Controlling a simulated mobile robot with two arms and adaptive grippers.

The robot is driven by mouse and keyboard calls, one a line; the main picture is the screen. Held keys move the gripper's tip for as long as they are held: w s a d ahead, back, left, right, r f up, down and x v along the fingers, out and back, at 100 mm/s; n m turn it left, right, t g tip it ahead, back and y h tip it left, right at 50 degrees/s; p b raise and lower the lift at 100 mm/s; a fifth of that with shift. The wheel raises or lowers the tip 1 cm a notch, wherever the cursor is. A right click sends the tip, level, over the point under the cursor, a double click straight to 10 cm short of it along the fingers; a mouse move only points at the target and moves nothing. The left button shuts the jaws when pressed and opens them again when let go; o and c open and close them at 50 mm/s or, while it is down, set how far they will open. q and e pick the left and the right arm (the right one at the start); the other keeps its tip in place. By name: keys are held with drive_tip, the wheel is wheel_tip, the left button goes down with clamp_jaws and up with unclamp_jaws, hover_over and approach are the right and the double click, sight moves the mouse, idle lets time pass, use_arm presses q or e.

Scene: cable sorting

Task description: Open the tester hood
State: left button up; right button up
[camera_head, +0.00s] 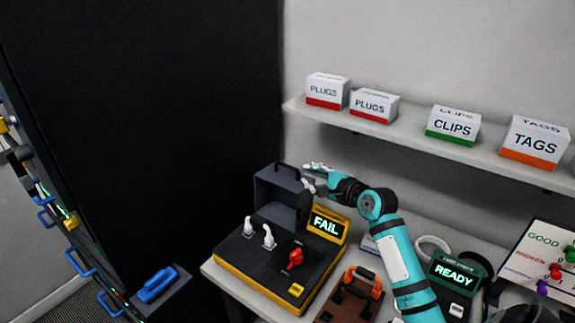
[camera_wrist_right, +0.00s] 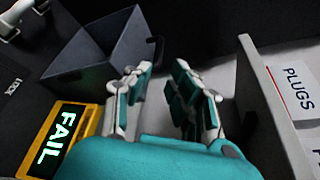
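The tester (camera_head: 262,265) is a black panel on a yellow base, with two white levers, a red knob and a lit FAIL display (camera_head: 327,224). Its dark grey hood (camera_head: 281,199) stands tipped up at the back of the panel, its hollow side showing; it also shows in the right wrist view (camera_wrist_right: 100,52). A small dark handle (camera_wrist_right: 155,52) is on the hood's edge. My right gripper (camera_head: 315,179) is beside the hood's upper right, fingers spread, with nothing between them. In the right wrist view its fingertips (camera_wrist_right: 160,80) are apart. My left gripper is not in view.
A shelf (camera_head: 420,143) with PLUGS, CLIPS and TAGS boxes runs along the wall behind my right arm. A brown case with orange handles (camera_head: 350,296), a READY device (camera_head: 455,277) and a sorting board (camera_head: 540,262) are to the right. A tall black panel (camera_head: 150,120) stands left.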

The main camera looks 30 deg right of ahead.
sight(289, 168)
drive_tip(key=p+x, duration=0.1)
drive_tip(key=x, duration=1)
drive_tip(key=shift+w+f, duration=0.15)
drive_tip(key=shift+w, duration=0.05)
drive_tip(key=shift+c, duration=0.3)
clamp_jaws()
drive_tip(key=shift+a, duration=0.15)
